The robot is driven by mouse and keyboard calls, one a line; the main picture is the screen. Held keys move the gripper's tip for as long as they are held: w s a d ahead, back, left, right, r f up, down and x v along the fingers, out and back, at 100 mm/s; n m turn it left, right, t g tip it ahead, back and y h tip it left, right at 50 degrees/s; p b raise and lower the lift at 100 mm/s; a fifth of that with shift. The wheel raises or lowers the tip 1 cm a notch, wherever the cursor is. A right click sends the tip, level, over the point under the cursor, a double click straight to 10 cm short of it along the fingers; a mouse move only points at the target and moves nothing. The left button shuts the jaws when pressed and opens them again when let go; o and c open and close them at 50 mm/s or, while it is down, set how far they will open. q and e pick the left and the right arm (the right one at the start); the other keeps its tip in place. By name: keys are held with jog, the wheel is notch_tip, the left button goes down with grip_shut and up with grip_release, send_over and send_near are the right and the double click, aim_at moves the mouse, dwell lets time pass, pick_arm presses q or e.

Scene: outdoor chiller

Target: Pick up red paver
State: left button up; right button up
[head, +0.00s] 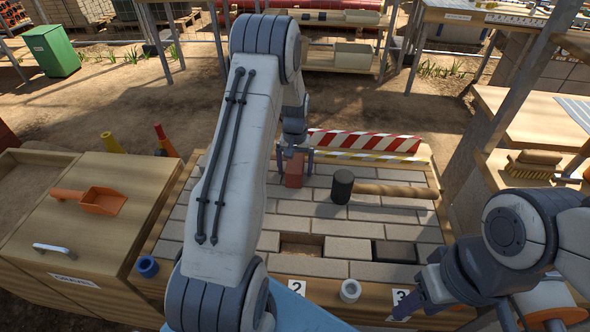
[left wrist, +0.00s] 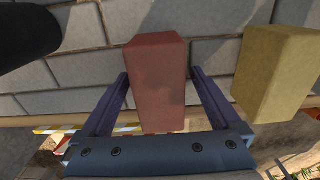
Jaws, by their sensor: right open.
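The red paver (head: 294,170) stands on the far part of the paved bench, just in front of the striped barrier. My left gripper (head: 294,155) reaches over it from above, partly hidden by my own arm. In the left wrist view the red paver (left wrist: 158,85) lies between the two fingers of my left gripper (left wrist: 159,85), one on each side. My right gripper (head: 408,308) is open, low at the bottom right near the number 3 label, away from the paver.
A black-headed mallet (head: 342,186) lies right of the red paver. A yellowish paver (left wrist: 282,78) stands close beside my left gripper. Two gaps (head: 302,244) break the paving. An orange scoop (head: 100,200) lies on the left box. A red-and-white barrier (head: 365,143) lines the far edge.

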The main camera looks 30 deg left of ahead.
aim_at(295, 161)
pick_arm(q)
grip_shut()
jog(key=shift+r, duration=0.1)
notch_tip(295, 161, up, 10)
jog(key=shift+p, duration=0.5)
jog(key=c, duration=0.9)
grip_release()
grip_shut()
